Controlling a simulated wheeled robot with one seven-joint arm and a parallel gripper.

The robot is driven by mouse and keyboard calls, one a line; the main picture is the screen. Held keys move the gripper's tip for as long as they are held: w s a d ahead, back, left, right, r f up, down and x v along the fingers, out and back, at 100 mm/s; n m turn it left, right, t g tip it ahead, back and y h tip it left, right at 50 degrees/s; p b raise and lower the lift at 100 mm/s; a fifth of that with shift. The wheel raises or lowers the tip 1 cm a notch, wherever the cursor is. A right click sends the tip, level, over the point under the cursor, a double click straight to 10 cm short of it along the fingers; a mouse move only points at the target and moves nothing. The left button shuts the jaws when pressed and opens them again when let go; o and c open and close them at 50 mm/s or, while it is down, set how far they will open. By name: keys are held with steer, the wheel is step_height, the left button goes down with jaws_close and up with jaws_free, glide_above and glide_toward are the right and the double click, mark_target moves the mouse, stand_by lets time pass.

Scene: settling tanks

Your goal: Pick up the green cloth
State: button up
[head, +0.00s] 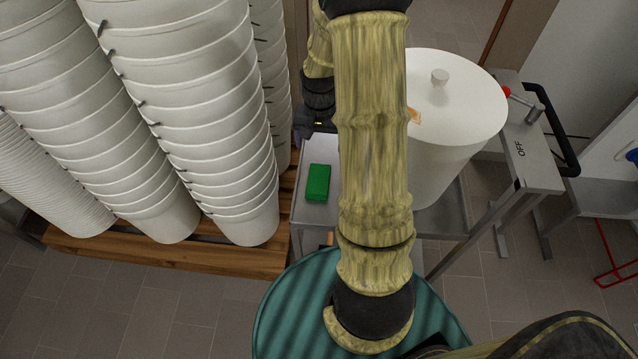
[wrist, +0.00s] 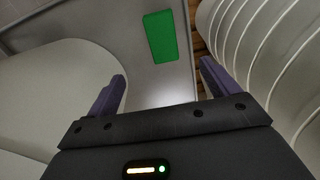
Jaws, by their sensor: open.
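The green cloth (head: 318,182) is a small folded block lying flat on a grey metal cart top (head: 312,214), left of my arm in the head view. In the wrist view the green cloth (wrist: 160,37) shows beyond my fingers, near the top centre. My gripper (wrist: 160,85) is open, with its two purple fingers apart and nothing between them. The gripper is apart from the cloth. In the head view my gripper is mostly hidden behind my arm, near the cart's far left corner.
Tall stacks of white buckets (head: 205,110) stand on a wooden pallet (head: 190,252) close left of the cart. A large white lidded drum (head: 450,125) stands on the right. A green ribbed drum lid (head: 285,310) is in front. The cart top around the cloth is bare.

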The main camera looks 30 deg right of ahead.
steer(key=b, duration=0.1)
glide_above(318, 178)
steer(key=s, duration=0.1)
step_height(318, 178, down, 12)
steer(key=shift+r, duration=0.1)
steer(key=shift+f, duration=0.3)
steer(key=f, duration=0.3)
steer(key=w+f, duration=0.1)
steer(key=f, duration=0.1)
steer(key=shift+c, duration=0.2)
stand_by(0.4)
steer(key=c, duration=1)
